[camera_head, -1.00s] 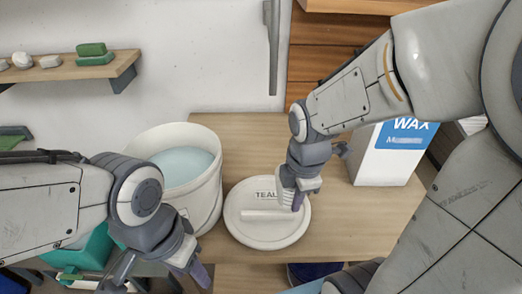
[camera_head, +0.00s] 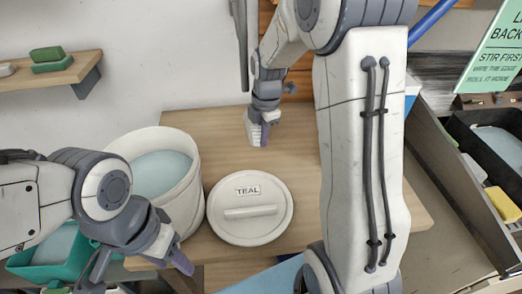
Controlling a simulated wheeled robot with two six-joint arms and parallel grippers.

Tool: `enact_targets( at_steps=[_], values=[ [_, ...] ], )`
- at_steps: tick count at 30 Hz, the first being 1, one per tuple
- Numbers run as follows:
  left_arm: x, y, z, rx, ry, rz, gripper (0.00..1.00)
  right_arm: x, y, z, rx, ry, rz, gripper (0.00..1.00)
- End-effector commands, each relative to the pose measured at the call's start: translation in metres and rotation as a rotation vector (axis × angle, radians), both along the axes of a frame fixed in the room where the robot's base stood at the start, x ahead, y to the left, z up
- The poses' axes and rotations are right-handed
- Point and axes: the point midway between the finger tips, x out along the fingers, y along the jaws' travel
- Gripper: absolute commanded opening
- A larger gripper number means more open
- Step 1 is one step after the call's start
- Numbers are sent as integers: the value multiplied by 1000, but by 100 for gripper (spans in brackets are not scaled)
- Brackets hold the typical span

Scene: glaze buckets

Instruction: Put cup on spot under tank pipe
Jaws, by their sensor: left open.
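No cup, tank pipe or marked spot can be made out in this view. A white bucket (camera_head: 190,207) of pale blue glaze (camera_head: 162,172) stands open on the wooden table. A round white lid (camera_head: 268,231) marked TEAL lies flat to its right, handle up. My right gripper (camera_head: 258,132) is above the table behind the lid, clear of it, with nothing visible in it. Its finger gap is too small to judge. My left gripper (camera_head: 176,256) is open and empty, pointing down in front of the bucket.
A wall shelf (camera_head: 60,77) with green blocks (camera_head: 49,60) is at upper left. A teal container (camera_head: 57,250) is at lower left. At right are a dark tray (camera_head: 497,138), a yellow sponge (camera_head: 501,204) and a green sign (camera_head: 496,55). My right arm hides the table's right part.

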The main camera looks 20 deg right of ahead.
Motion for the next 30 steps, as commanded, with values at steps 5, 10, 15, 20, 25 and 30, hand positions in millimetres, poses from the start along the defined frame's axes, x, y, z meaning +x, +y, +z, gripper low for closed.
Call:
enact_targets(
  at_steps=[5,10,15,20,25,30],
  values=[
    [0,0,0,0,0,0,50,-4,1,-21,1,7,0,0],
    [0,0,1,0,0,0,50,-5,2,-43,2,11,0,0],
    [0,0,2,0,0,0,50,-5,1,-66,1,9,1,0],
    [0,0,2,0,0,0,50,-4,1,-69,0,4,1,0],
    [0,0,1,0,0,0,50,-4,1,-69,0,5,1,0],
    [0,0,0,0,0,0,50,-4,1,-72,0,5,1,22]
  ],
)
